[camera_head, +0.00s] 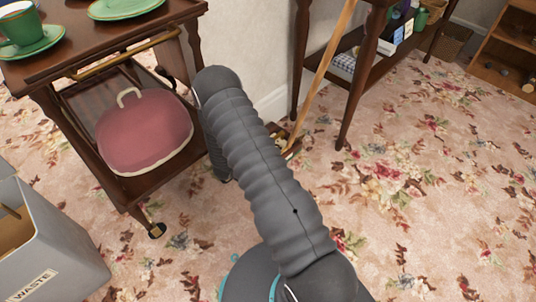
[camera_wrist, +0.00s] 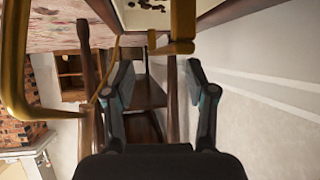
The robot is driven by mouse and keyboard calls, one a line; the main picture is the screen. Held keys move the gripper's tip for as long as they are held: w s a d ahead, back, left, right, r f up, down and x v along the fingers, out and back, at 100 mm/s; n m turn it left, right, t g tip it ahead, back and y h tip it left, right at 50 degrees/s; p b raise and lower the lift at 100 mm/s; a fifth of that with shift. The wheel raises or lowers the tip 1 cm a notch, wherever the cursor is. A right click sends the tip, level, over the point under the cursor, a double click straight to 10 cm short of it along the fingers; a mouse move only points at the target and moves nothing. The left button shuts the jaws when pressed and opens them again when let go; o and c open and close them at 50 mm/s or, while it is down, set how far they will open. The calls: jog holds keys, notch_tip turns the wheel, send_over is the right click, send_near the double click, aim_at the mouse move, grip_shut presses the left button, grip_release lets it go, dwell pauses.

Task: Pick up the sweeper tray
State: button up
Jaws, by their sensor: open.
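The likely sweeper tray is a cream panel with dark debris and a wooden edge (camera_wrist: 147,16), cut off at the top of the wrist view. In the head view, a small wooden piece of it (camera_head: 290,140) shows on the carpet by the wall, mostly hidden by my arm. A long wooden stick (camera_head: 325,65) rises from near it, and I cannot tell whether they are joined. My gripper (camera_wrist: 160,78) is open with nothing between its fingers, apart from the tray. It is hidden behind my arm in the head view.
A wooden trolley (camera_head: 60,62) with green crockery and a pink cushion-like item (camera_head: 145,130) stands left. A grey waste bin (camera_head: 60,250) is at lower left. A dark side table (camera_head: 355,100) stands right. Brass bars (camera_wrist: 14,60) are close in the wrist view. Carpet at right is clear.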

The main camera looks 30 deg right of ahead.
jog(key=shift+d+r+b+x, duration=0.1)
jog(key=shift+r+b+x, duration=0.05)
jog(key=shift+x, duration=1.2)
jog(key=shift+d+r+b+x, duration=0.1)
jog(key=shift+r+b+x, duration=0.05)
jog(key=shift+x, duration=1.15)
jog(key=shift+r+b+x, duration=0.15)
jog(key=shift+x, duration=1.2)
jog(key=shift+w, duration=0.1)
grip_shut()
